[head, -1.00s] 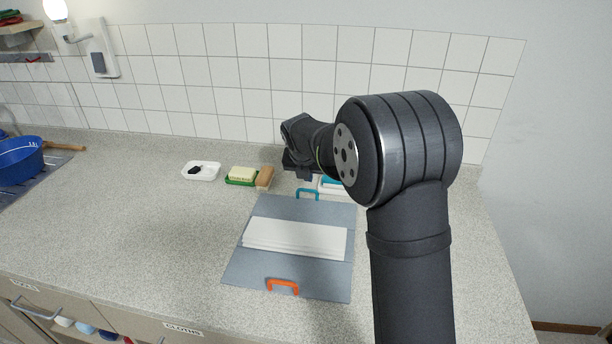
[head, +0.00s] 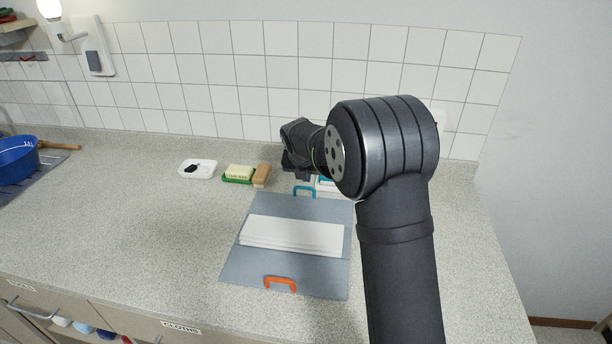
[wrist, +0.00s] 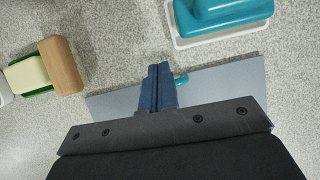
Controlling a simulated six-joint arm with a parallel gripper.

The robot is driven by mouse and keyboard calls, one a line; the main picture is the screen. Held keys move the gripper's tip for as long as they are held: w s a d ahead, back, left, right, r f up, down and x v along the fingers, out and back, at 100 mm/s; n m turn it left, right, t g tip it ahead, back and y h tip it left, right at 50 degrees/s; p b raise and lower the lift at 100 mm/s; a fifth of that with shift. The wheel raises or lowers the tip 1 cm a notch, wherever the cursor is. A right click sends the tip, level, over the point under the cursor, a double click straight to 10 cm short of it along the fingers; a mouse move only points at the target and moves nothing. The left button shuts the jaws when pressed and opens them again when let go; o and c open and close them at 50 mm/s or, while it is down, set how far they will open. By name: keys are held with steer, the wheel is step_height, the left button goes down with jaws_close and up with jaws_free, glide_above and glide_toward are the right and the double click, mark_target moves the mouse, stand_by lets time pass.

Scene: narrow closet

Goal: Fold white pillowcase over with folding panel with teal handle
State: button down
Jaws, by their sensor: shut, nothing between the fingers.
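The white pillowcase (head: 291,236) lies as a flat folded strip across the middle of the grey-blue folding board. The board's far panel (head: 300,208) lies flat and has the teal handle (head: 305,188) at its back edge. My gripper (head: 301,177) is just behind and above that handle. In the wrist view my gripper (wrist: 160,75) is shut and empty over the panel's edge (wrist: 232,84). A bit of the teal handle (wrist: 181,79) shows beside the fingers, and the rest is hidden behind them. I cannot tell whether they touch.
An orange handle (head: 281,283) is on the board's near edge. A wooden-backed brush (head: 262,174), a soap on a green dish (head: 239,173) and a white tray (head: 198,169) stand to the left. A teal-topped item (wrist: 222,14) stands close behind the board.

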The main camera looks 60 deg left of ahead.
steer(key=r, duration=0.4)
steer(key=shift+s+d+r, duration=0.1)
steer(key=shift+s+d, duration=0.1)
steer(key=shift+s, duration=0.1)
steer(key=w+a+r, duration=0.4)
steer(key=r, duration=0.4)
steer(key=shift+s, duration=0.1)
steer(key=s+d+f, duration=0.1)
steer(key=f, duration=0.2)
steer(key=s+d+f, duration=0.1)
steer(key=f, duration=0.3)
steer(key=s+d+f, duration=0.1)
steer(key=f, duration=0.3)
steer(key=shift+s+d+f, duration=0.1)
steer(key=shift+s+d, duration=0.05)
steer(key=shift+d, duration=0.25)
steer(key=shift+a+f, duration=0.1)
steer(key=shift+f, duration=0.45)
steer(key=shift+r, duration=0.15)
